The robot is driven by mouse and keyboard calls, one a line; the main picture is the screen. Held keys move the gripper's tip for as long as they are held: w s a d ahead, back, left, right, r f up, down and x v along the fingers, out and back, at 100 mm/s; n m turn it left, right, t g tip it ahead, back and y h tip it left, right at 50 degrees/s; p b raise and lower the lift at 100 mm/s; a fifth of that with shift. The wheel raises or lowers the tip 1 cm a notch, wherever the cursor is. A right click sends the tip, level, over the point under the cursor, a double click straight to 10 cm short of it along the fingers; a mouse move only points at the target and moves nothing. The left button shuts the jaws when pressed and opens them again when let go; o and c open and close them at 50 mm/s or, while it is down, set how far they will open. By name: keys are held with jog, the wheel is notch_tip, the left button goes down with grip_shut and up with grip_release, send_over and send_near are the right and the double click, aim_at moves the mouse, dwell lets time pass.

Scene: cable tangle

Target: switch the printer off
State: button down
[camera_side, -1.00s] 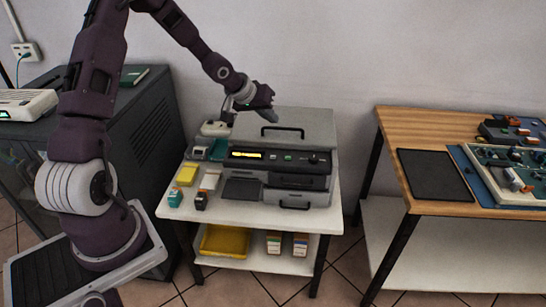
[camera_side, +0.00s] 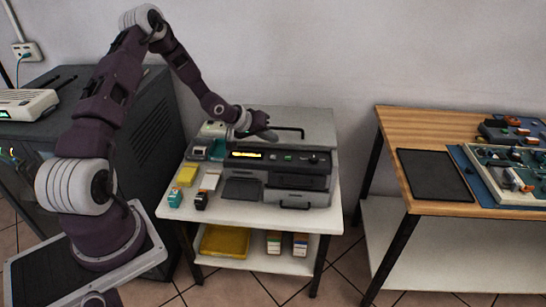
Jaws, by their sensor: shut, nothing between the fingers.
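The printer (camera_side: 312,181) is a grey and black machine on a white table, with a handle on its lid. Its dark front panel carries a lit yellow display (camera_side: 245,155), a small green button (camera_side: 288,157) and a dark round knob (camera_side: 313,158) at the right. My gripper (camera_side: 272,135) is shut and empty. In the picture it overlaps the printer's lid just above the front panel, between the display and the green button. I cannot tell whether it touches the lid. It hides part of the lid and its handle.
A yellow tray (camera_side: 224,241) sits on the shelf below. A dark cabinet (camera_side: 150,120) stands left, and a wooden bench (camera_side: 440,125) stands right across a gap.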

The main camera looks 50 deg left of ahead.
aim_at(270, 158)
jog(key=shift+f, duration=2.05)
dwell(0.4)
jog(key=shift+f, duration=0.4)
jog(key=shift+f, duration=0.4)
dwell(0.3)
jog(key=shift+r, duration=0.8)
jog(key=shift+r, duration=2.5)
